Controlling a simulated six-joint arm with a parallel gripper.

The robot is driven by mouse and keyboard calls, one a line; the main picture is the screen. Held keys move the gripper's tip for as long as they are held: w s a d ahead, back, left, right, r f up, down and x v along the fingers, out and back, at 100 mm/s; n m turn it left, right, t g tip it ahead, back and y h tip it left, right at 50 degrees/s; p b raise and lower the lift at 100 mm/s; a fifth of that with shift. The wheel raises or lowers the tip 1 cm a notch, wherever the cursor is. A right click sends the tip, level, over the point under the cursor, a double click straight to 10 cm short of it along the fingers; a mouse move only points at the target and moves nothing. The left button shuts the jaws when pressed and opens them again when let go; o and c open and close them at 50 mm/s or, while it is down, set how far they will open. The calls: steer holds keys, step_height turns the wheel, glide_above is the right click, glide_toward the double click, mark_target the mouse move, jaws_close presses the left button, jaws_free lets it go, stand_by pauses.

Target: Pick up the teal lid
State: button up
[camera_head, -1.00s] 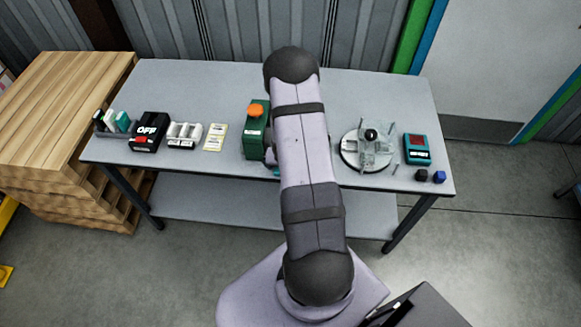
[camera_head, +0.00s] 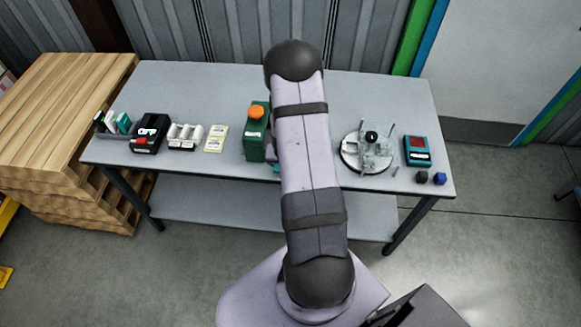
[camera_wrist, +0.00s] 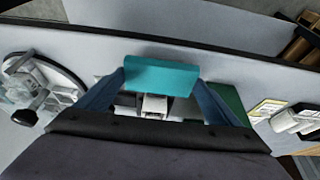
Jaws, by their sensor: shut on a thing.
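The teal lid (camera_wrist: 161,75) sits between the two blue fingers of my gripper (camera_wrist: 160,88) in the wrist view. The fingers press on its left and right ends, so my gripper is shut on it. Grey and white parts (camera_wrist: 153,106) show just below the lid in that view; I cannot tell whether the lid touches them. In the head view my arm hides the gripper and nearly all of the lid; only a small teal sliver (camera_head: 276,168) shows beside the arm.
A green box with an orange cap (camera_head: 255,138) stands close left of my arm. A round fixture plate (camera_head: 352,160) with posts lies to its right, and a teal meter (camera_head: 417,151) farther right. White rolls (camera_head: 185,137) and a black box (camera_head: 149,133) are at left. The table's back is clear.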

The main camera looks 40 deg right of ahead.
step_height(320, 180, up, 7)
steer(key=p, duration=0.3)
steer(key=shift+r, duration=0.1)
